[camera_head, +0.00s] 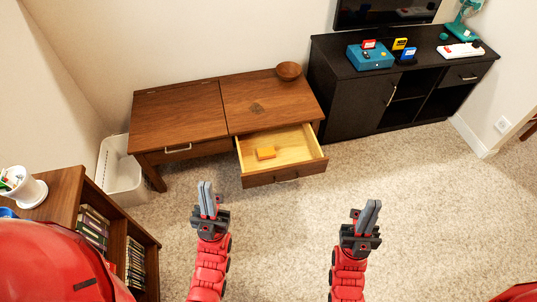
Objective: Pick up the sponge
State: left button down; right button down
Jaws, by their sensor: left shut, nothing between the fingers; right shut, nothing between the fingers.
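The sponge (266,153) is a small orange-yellow block. It lies inside the open drawer (303,146) of the brown wooden table (178,116). My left gripper (206,187) is shut and empty, in front of the table and to the lower left of the drawer. My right gripper (371,205) is shut and empty over the carpet, to the lower right of the drawer. Both grippers are apart from the sponge.
A wooden bowl (288,71) sits on the table's back right. A black cabinet (350,98) with colourful items stands at right. A white bin (120,172) is left of the table. A bookshelf (67,188) stands at lower left. The carpet (285,225) between is clear.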

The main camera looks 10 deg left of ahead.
aim_at(267, 153)
jog(key=i+l, duration=0.2)
jog(key=i, duration=0.2)
jog(key=i+l+u, duration=0.1)
jog(key=i, duration=0.3)
jog(key=i+l, duration=0.25)
jog(key=i, duration=0.15)
jog(key=u, duration=0.05)
